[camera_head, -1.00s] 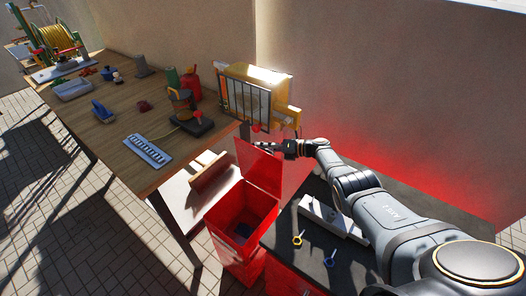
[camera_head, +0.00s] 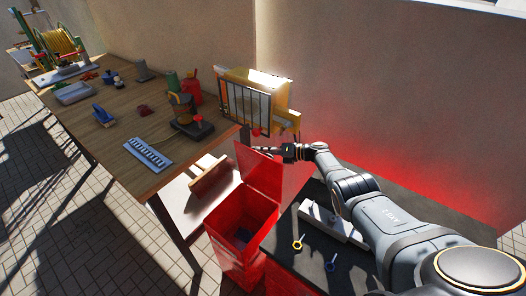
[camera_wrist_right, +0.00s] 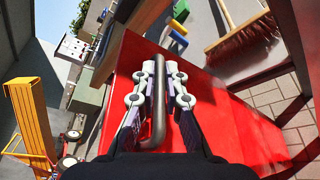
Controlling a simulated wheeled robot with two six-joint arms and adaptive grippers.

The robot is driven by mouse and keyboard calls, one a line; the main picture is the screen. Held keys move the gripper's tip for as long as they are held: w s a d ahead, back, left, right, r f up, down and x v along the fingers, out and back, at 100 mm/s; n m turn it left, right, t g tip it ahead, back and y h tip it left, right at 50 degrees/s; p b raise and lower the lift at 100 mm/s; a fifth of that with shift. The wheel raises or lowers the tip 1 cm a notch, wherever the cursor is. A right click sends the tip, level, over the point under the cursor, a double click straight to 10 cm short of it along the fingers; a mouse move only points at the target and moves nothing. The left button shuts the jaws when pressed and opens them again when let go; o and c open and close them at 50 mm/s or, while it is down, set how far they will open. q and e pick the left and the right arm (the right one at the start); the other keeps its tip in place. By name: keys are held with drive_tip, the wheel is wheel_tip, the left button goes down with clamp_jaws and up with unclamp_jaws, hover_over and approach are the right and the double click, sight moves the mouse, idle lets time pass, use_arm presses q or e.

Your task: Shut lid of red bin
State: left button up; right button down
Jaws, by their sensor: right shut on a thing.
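The red bin (camera_head: 228,250) stands on the floor between the wooden table and the dark counter, its top open. Its red lid (camera_head: 262,175) stands raised at the back of the opening, and the lid's red face fills much of the right wrist view (camera_wrist_right: 225,110). My right gripper (camera_head: 268,149) is at the lid's upper edge. In the right wrist view its two fingers (camera_wrist_right: 160,75) are closed around a dark bar handle (camera_wrist_right: 158,118) on the lid. My left gripper is not in view.
The wooden table (camera_head: 120,150) at left holds several tools and a power strip (camera_head: 148,152). A dark counter (camera_head: 318,262) with small wrenches (camera_head: 298,242) lies right of the bin. A broom (camera_wrist_right: 240,35) shows in the right wrist view.

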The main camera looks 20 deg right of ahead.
sight(253, 158)
drive_tip(key=s+a+p, duration=0.1)
drive_tip(key=p, duration=0.2)
drive_tip(key=s+a+n+p, duration=0.1)
drive_tip(key=a+p, duration=0.1)
drive_tip(key=p, duration=0.1)
drive_tip(key=s+a+r+n+h+p, duration=0.1)
drive_tip(key=a+p, duration=0.1)
drive_tip(key=p, duration=0.1)
drive_tip(key=shift+s+a+p, duration=0.15)
drive_tip(key=shift+p, duration=0.25)
drive_tip(key=s+a+f+n+h+p, duration=0.1)
drive_tip(key=s+a+f+n+p, duration=0.1)
drive_tip(key=a, duration=0.5)
drive_tip(key=shift+s+f+t+h+p, duration=0.3)
drive_tip(key=shift+s+f+p, duration=0.3)
drive_tip(key=shift+s+f, duration=0.35)
drive_tip(key=c, duration=1.4)
unclamp_jaws()
drive_tip(key=shift+d, duration=0.1)
drive_tip(key=v, duration=0.7)
drive_tip(key=shift+s, duration=0.25)
drive_tip(key=shift+d+r, duration=0.1)
